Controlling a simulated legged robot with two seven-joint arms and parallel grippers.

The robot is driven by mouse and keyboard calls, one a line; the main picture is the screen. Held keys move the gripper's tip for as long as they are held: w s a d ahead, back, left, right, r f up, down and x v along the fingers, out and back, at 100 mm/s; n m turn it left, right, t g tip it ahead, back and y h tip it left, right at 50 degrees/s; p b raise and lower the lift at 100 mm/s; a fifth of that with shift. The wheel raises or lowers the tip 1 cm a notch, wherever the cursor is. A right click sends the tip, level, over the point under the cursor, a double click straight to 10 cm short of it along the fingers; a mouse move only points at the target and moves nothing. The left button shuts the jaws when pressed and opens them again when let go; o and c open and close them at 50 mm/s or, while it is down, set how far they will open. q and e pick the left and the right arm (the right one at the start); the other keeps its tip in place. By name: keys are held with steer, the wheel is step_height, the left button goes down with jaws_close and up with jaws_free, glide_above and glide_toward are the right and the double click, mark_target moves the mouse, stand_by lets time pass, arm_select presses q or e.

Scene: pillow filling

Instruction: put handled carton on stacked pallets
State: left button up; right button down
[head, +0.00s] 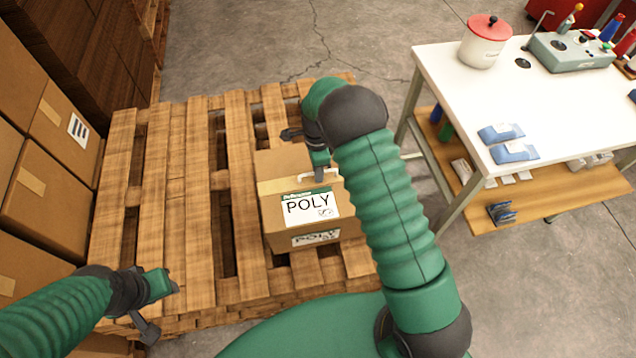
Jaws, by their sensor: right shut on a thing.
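The handled carton (279,218) is a brown box with a white POLY label and a light handle on top. It is at the right part of the stacked wooden pallets (177,190), upright. Whether its base touches the slats is hard to tell. My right gripper (319,172) is shut on the carton's handle from above, and my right arm hides the carton's right side. My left gripper (160,305) is apart from the carton, near the front left edge of the pallets, with its fingers spread and nothing between them.
Brown cartons (50,190) are stacked along the left, with dark brown stacks behind. A white-topped table (440,75) with a lidded pot (485,42), a grey device (570,52) and blue packets stands at the right. The pallets' left part is bare.

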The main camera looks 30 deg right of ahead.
steer(key=shift+w+a+f, duration=0.1)
steer(key=shift+a+f, duration=0.1)
steer(key=shift+f, duration=0.6)
steer(key=shift+w+a+f, duration=0.1)
steer(key=shift+a+f, duration=0.1)
steer(key=shift+f, duration=0.6)
steer(key=c, duration=1.5)
jaws_free()
steer(key=shift+s+d+f, duration=0.1)
steer(key=shift+s+d, duration=0.05)
steer(key=shift+d, duration=0.05)
steer(key=r, duration=0.8)
steer(key=w+r, duration=0.1)
steer(key=r, duration=0.3)
